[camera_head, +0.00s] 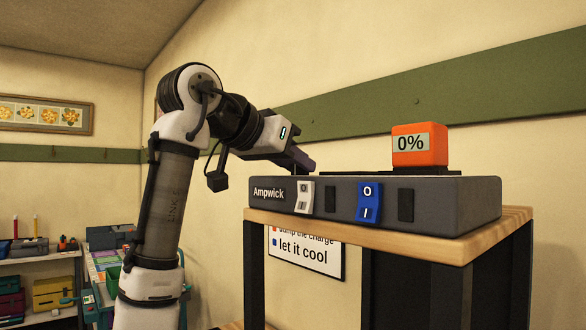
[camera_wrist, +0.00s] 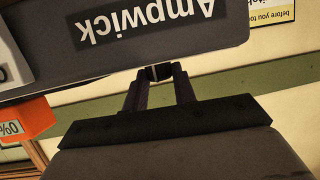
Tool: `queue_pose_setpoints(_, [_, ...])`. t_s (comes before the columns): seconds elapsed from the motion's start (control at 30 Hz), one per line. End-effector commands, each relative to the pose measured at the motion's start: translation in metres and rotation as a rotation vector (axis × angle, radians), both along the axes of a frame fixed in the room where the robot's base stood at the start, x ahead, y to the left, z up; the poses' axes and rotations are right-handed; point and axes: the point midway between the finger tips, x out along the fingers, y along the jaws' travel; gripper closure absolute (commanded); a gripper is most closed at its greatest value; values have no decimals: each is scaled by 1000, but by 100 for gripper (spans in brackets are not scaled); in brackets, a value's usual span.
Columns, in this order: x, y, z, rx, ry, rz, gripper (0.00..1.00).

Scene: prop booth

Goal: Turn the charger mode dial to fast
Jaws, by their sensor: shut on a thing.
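The charger is a long grey box (camera_head: 455,200) labelled "Ampwick", on a wooden-topped stand. In the wrist view the box (camera_wrist: 215,38) and its label appear upside down. My gripper (camera_head: 302,166) is at the left end of the charger, above its top edge. In the wrist view its two dark fingers (camera_wrist: 160,80) are shut on a small dark piece (camera_wrist: 159,72) at the box's edge, which appears to be the mode dial. The fingers hide much of it, and no pointer or "fast" mark can be read. An orange block (camera_head: 420,158) reading "0%" sits on top.
The charger front has a white rocker switch (camera_head: 304,197), a blue rocker switch (camera_head: 369,202) and dark slots. A sign (camera_head: 310,257) hangs behind the wooden stand top (camera_head: 490,232). Shelves with coloured boxes (camera_head: 52,293) stand at the left.

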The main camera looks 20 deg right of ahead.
Motion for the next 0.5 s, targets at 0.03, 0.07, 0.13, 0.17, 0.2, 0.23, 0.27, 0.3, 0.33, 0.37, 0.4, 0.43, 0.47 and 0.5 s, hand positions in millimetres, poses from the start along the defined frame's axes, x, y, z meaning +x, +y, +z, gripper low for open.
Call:
queue_pose_setpoints(0.03, [-2, -1, -1, -1, -7, 44, 96])
queue_pose_setpoints(0.07, [-2, -1, -1, -1, -6, 73, 96])
queue_pose_setpoints(0.13, [-3, -2, -1, -1, -6, 140, 96])
queue_pose_setpoints(0.17, [-4, -2, -1, -1, -7, 168, 96])
queue_pose_setpoints(0.2, [-4, -2, 0, -1, -6, 206, 96])
queue_pose_setpoints(0.23, [-5, -3, 0, -1, -7, 235, 96])
queue_pose_setpoints(0.27, [-5, -3, 0, -1, -7, 262, 96])
queue_pose_setpoints(0.3, [-5, -3, 0, -2, -5, 299, 96])
queue_pose_setpoints(0.33, [-5, -4, 0, -2, -6, 326, 96])
queue_pose_setpoints(0.37, [-6, -4, 0, -2, -5, 354, 96])
queue_pose_setpoints(0.4, [-6, -5, 1, -3, -6, 389, 96])
queue_pose_setpoints(0.43, [-7, -5, 1, -2, -7, 414, 96])
queue_pose_setpoints(0.47, [-7, -5, 1, -2, -5, 438, 96])
queue_pose_setpoints(0.5, [-6, -5, 1, -2, -5, 471, 96])
